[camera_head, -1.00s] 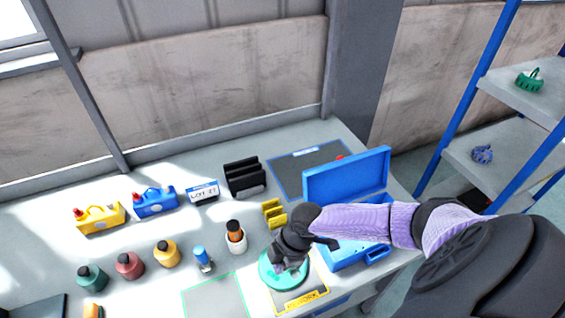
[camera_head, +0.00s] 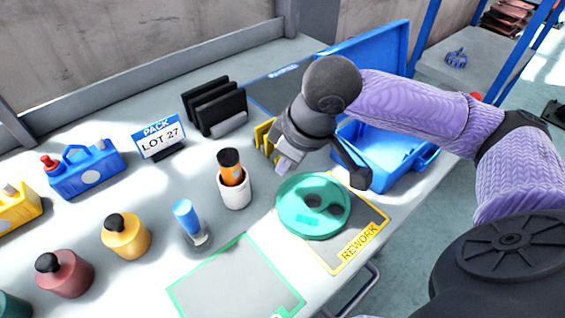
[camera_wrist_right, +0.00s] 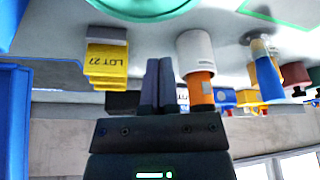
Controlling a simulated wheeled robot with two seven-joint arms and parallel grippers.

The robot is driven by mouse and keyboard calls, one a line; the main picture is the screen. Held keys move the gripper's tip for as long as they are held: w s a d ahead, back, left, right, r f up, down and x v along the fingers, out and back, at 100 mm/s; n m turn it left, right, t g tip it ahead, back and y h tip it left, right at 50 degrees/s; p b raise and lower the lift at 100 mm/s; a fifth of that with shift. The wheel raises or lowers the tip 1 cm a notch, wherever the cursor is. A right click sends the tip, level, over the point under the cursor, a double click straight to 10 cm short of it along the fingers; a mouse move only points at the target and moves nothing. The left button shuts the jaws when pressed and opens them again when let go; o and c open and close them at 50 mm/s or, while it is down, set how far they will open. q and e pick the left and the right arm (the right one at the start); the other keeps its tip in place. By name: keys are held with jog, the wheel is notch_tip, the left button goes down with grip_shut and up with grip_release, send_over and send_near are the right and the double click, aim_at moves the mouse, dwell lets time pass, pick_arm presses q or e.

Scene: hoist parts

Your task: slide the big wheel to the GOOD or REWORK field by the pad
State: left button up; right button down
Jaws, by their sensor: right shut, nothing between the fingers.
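The big wheel is a flat teal disc (camera_head: 332,188) with dark holes and a small lighter patch on top. It lies partly on the yellow-edged REWORK field (camera_head: 352,243), over its far left part, and overhangs the left edge. My left gripper is not in view.
Yellow holders (camera_head: 264,138) and a black rack (camera_head: 213,106) are behind. An open blue case (camera_head: 392,160) stands right, under my arm.

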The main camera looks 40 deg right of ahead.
aim_at(270, 189)
jog(key=b+x, duration=0.2)
jog(key=x, duration=0.3)
jog(key=shift+f+b, duration=0.35)
jog(key=shift+w+f, duration=0.15)
jog(key=shift+f, duration=0.1)
jog(key=shift+a+f, duration=0.1)
jog(key=shift+f, duration=0.05)
